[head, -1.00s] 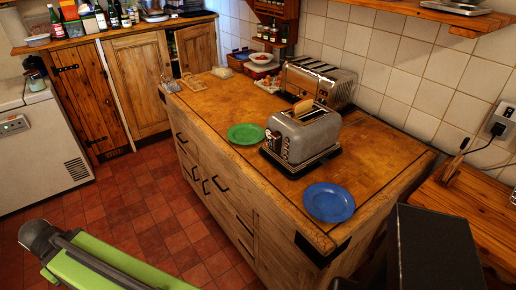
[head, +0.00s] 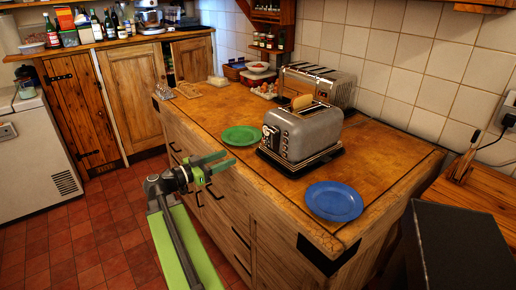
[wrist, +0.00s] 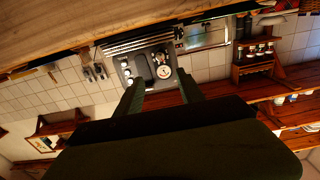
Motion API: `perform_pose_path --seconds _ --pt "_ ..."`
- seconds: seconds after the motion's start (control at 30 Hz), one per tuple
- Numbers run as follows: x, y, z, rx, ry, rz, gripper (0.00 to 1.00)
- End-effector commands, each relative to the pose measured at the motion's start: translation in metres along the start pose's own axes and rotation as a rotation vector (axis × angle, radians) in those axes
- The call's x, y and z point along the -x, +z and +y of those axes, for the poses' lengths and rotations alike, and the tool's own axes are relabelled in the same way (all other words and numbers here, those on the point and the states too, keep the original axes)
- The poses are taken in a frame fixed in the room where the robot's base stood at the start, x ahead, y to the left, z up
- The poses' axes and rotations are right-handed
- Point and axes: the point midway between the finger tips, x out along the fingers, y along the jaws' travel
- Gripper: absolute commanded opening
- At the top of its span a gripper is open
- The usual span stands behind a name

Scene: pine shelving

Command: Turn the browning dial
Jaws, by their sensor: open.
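The silver toaster (head: 302,132) stands on a black base on the wooden worktop, with a slice of bread (head: 301,102) in its slot. Its end panel with knobs faces left, towards my gripper. In the wrist view the toaster's dark end panel (wrist: 138,70) shows beyond and between the fingertips, with a pale round dial (wrist: 164,71) on it. My gripper (head: 231,158) is open and empty, beside the worktop's front edge and left of the toaster, apart from it. Which knob sets the browning I cannot tell for sure.
A green plate (head: 241,136) lies between my gripper and the toaster, a blue plate (head: 333,201) to the toaster's right. A second toaster (head: 318,84) stands behind by the tiled wall. The worktop left of the green plate is mostly clear.

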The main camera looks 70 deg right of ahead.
Motion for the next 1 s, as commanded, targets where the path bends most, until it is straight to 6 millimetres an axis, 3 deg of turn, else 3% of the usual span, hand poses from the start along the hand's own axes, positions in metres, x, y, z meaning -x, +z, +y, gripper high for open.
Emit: perform_pose_path --seconds 0.3,0.53,0.7,1.0 --pt "-0.081 0.001 0.000 0.002 0.004 -0.002 0.45" --pt "-0.130 0.001 -0.001 0.002 0.002 -0.002 0.45" --pt "-0.148 0.001 -0.001 0.002 0.000 -0.002 0.45" --pt "-0.151 0.001 -0.001 0.002 -0.002 -0.002 0.45"
